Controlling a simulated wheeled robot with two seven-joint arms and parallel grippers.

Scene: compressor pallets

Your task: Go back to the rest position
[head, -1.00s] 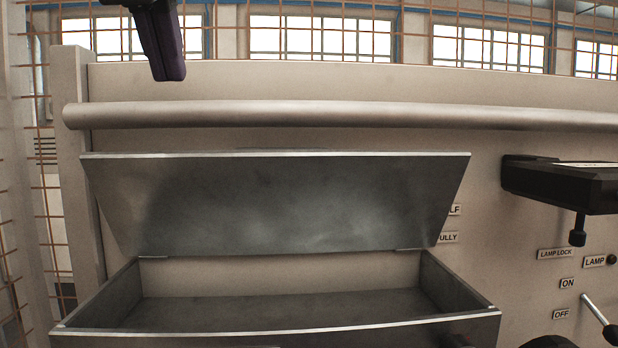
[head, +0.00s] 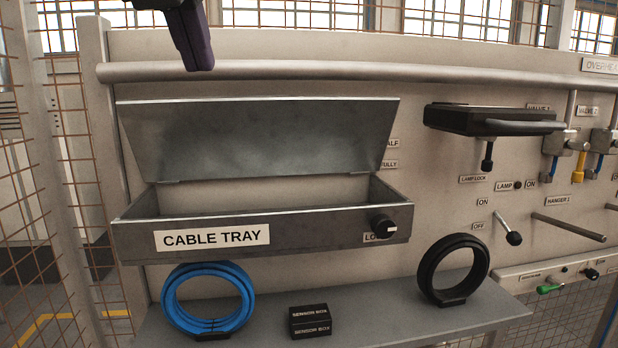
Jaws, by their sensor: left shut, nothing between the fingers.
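My left gripper (head: 197,66) shows as a dark purple-black shape coming down from the top edge, left of centre. It is shut and empty, in front of the panel's top rail and above the cable tray's lid. It looks apart from the tray, touching nothing I can see. My right gripper is not in the picture. The grey metal cable tray (head: 330,232) is on the panel with its lid (head: 265,135) raised. The inside that shows looks empty.
Below the tray, a shelf (head: 375,318) holds a blue cable coil (head: 170,297), a black sensor box (head: 310,320) and a black coil (head: 425,275). At right are a black lamp (head: 470,122), a lever (head: 513,238), a hanger rod (head: 570,227) and valves. Wire mesh stands at left.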

